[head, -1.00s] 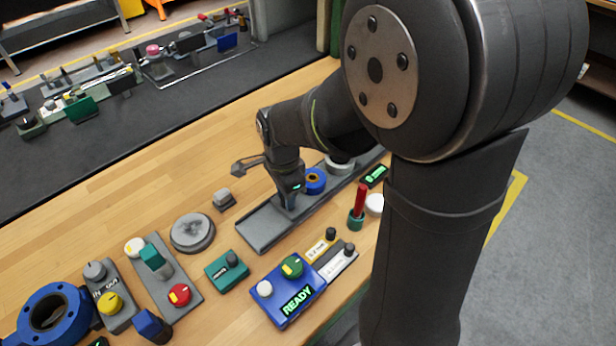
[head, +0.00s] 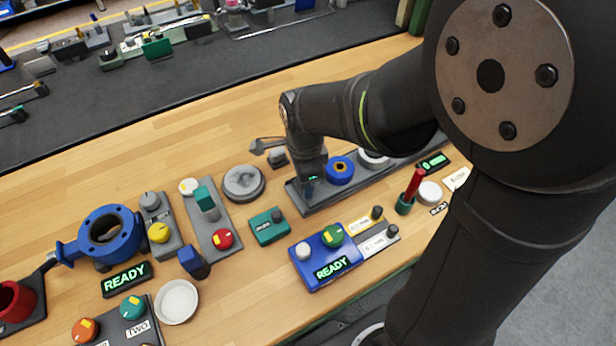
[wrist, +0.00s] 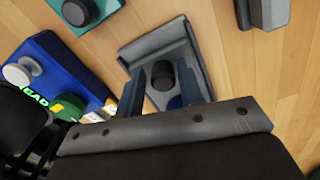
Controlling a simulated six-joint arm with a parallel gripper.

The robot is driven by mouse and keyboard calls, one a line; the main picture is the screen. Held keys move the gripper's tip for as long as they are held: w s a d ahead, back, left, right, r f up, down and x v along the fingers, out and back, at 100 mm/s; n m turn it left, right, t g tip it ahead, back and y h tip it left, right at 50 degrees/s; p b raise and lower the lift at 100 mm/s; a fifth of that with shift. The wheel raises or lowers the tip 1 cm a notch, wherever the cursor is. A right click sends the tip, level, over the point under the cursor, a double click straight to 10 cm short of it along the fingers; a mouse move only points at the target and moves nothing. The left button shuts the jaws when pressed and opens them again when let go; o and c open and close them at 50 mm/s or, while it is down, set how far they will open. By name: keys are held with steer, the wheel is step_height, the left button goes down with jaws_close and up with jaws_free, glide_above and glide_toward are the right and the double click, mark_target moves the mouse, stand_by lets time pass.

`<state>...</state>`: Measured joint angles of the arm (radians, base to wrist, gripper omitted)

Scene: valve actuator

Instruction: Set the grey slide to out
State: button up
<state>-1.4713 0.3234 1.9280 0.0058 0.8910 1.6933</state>
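A grey channel with raised side walls (head: 299,204) lies on the bench in the head view. In the wrist view its open, bare end (wrist: 150,48) points up the picture. A dark round knob (wrist: 162,75) stands in this channel, seemingly the handle of the grey slide. My gripper (head: 308,188) points down over the channel's left end. In the wrist view my gripper (wrist: 162,84) has one blue finger on each side of the knob; I cannot tell whether they touch it. The slide's body is mostly hidden, and I see no position mark.
A blue ring (head: 340,170) and a red lever (head: 414,183) stand right of my gripper. The blue READY box (head: 325,257) and green button box (head: 269,227) are in front. A grey round disc (head: 243,183) is to the left.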

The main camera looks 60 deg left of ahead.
steer(key=shift+o, duration=1)
steer(key=shift+w, duration=0.1)
steer(key=shift+r, duration=0.2)
step_height(320, 180, up, 17)
step_height(320, 180, down, 18)
steer(key=shift+r, duration=0.25)
steer(key=shift+w, duration=0.15)
steer(key=shift+r, duration=0.1)
